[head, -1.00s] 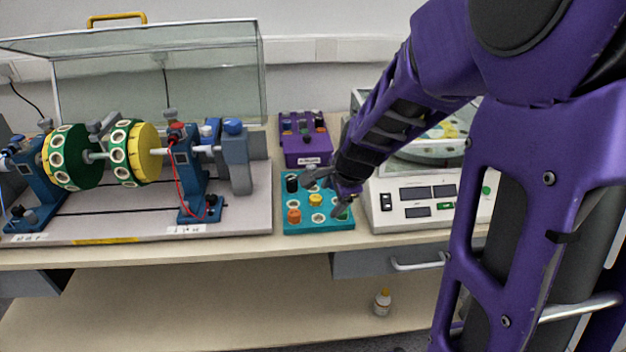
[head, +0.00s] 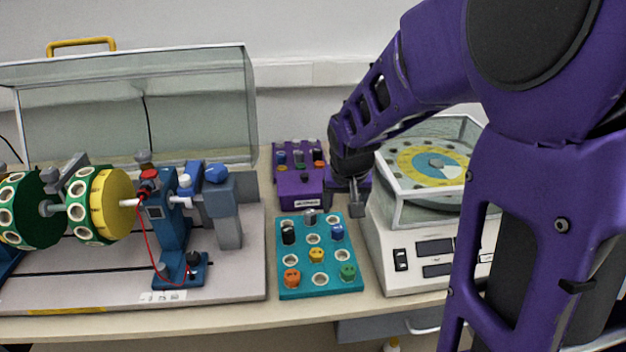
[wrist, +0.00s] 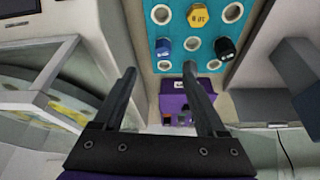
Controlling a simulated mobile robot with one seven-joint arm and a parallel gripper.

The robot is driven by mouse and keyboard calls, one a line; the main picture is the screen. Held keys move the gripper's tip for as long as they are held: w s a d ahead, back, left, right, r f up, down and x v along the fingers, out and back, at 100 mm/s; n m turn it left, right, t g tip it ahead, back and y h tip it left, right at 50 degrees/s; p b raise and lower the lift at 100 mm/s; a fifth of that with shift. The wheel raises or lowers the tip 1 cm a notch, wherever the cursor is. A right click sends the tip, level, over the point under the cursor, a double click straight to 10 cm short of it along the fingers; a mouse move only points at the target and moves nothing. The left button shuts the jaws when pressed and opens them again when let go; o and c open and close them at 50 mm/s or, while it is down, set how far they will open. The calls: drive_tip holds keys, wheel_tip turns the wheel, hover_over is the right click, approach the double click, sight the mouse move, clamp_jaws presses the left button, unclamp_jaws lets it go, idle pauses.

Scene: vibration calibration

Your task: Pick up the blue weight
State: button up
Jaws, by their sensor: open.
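My gripper (head: 354,205) is open and empty, behind the tray's back right corner in the head view. In the wrist view my gripper (wrist: 159,70) has its fingers apart and pointing towards the tray, with no weight between them.
A purple holder (head: 299,190) with several small weights stands behind the tray. A white machine (head: 425,255) with a clear-walled top stands close on the right. A rotor rig (head: 170,225) on a grey base is on the left, with a clear cover (head: 190,110) behind.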

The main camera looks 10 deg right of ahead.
hover_over(338, 229)
drive_tip(key=s, duration=0.2)
wheel_tip(338, 229, down, 5)
drive_tip(key=shift+s+r+b, duration=0.1)
drive_tip(key=shift+s+b, duration=0.05)
drive_tip(key=shift+b, duration=0.25)
drive_tip(key=shift+b+x, duration=0.6)
drive_tip(key=shift+x, duration=2.05)
drive_tip(key=shift+s+a, duration=0.15)
drive_tip(key=shift+a, duration=0.1)
drive_tip(key=shift+c, duration=0.3)
clamp_jaws()
